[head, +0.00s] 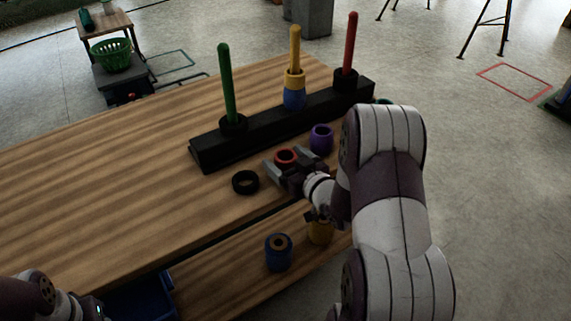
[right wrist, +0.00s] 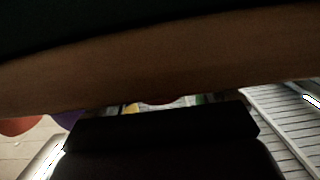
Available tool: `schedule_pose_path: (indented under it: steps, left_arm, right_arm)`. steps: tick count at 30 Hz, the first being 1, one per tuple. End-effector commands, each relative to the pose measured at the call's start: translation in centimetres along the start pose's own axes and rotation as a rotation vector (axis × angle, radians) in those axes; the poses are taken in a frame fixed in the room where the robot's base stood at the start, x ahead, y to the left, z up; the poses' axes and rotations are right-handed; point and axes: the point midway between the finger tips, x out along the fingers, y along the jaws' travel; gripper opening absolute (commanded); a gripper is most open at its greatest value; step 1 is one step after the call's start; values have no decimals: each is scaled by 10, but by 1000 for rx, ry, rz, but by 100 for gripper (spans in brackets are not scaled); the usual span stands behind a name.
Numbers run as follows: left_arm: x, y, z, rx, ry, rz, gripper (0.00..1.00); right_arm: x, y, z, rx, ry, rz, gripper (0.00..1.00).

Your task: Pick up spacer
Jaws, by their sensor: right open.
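Several ring-shaped pieces are in the head view; I cannot tell which one is called the spacer. A thin black ring (head: 245,182) lies flat on the table. A red ring (head: 286,156) is between the fingers of my right gripper (head: 287,164), which is open and low over the table. I cannot tell whether the fingers touch it. A purple ring (head: 321,138) stands just behind the gripper. In the right wrist view, a red piece (right wrist: 20,125) and a purple piece (right wrist: 68,119) show at the left. My left gripper (head: 92,308) is barely visible at the lower left.
A black rack (head: 205,154) holds green (head: 226,80), yellow (head: 295,48) and red (head: 350,45) pegs. The yellow peg carries a yellow and a blue ring (head: 294,98). Blue (head: 278,258) and yellow (head: 320,233) pieces are on a lower surface. The table's left side is clear.

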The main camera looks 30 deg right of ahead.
Motion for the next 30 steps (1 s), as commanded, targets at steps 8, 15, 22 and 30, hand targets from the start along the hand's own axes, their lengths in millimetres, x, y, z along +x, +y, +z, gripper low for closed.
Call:
schedule_pose_path:
  steps: [8, 15, 22, 30]
  left_arm:
    - [5, 0, 1, 0, 0, 0, 43]
    - [5, 0, 1, 0, 0, 0, 43]
    - [5, 0, 1, 0, 0, 0, 43]
    - [-2, 0, 0, 0, 0, 0, 43]
  right_arm:
    - [25, 0, 1, 0, 0, 0, 86]
    - [25, 0, 1, 0, 0, 0, 44]
    - [24, 0, 1, 0, 0, 0, 31]
    - [22, 0, -17, -2, 2, 0, 31]
